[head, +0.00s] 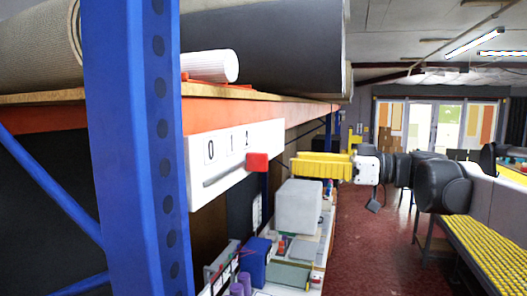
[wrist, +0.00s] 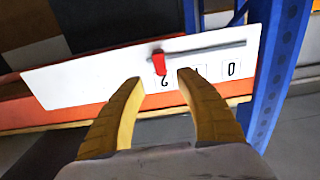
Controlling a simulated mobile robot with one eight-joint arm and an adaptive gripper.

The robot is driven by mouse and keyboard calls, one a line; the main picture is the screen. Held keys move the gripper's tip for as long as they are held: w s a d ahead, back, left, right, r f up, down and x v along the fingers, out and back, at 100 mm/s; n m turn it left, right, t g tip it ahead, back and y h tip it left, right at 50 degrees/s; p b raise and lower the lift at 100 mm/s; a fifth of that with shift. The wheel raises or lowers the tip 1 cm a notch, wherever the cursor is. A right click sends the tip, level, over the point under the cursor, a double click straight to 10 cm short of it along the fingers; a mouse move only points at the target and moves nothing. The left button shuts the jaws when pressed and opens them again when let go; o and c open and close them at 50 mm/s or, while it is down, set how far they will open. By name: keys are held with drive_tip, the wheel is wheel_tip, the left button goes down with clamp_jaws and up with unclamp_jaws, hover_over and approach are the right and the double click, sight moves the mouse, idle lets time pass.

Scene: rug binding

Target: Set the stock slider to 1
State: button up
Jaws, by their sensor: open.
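The stock slider is a white panel (head: 232,137) on the orange shelf beam, with the labels 0, 1 and 2 above a dark slot. Its red knob (head: 257,162) sits at the right end of the slot, by the 2. In the wrist view the panel (wrist: 90,78) appears upside down, and the red knob (wrist: 159,63) is beside the 2. My gripper (head: 294,165) has yellow fingers and points at the panel from the right, with a gap to the knob. In the wrist view my gripper (wrist: 160,80) is open and empty, with the knob seen beyond the gap between its fingertips.
A blue rack post (head: 135,150) stands left of the panel; it is at the right in the wrist view. Dark rolls (head: 265,50) and a white cylinder (head: 210,66) lie on the shelf above. A grey-white box (head: 298,206) and several small items are below.

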sight(267, 161)
drive_tip(key=p+x, duration=0.2)
drive_tip(key=x, duration=0.7)
drive_tip(key=shift+a+f, duration=0.1)
drive_tip(key=shift+a, duration=0.05)
clamp_jaws()
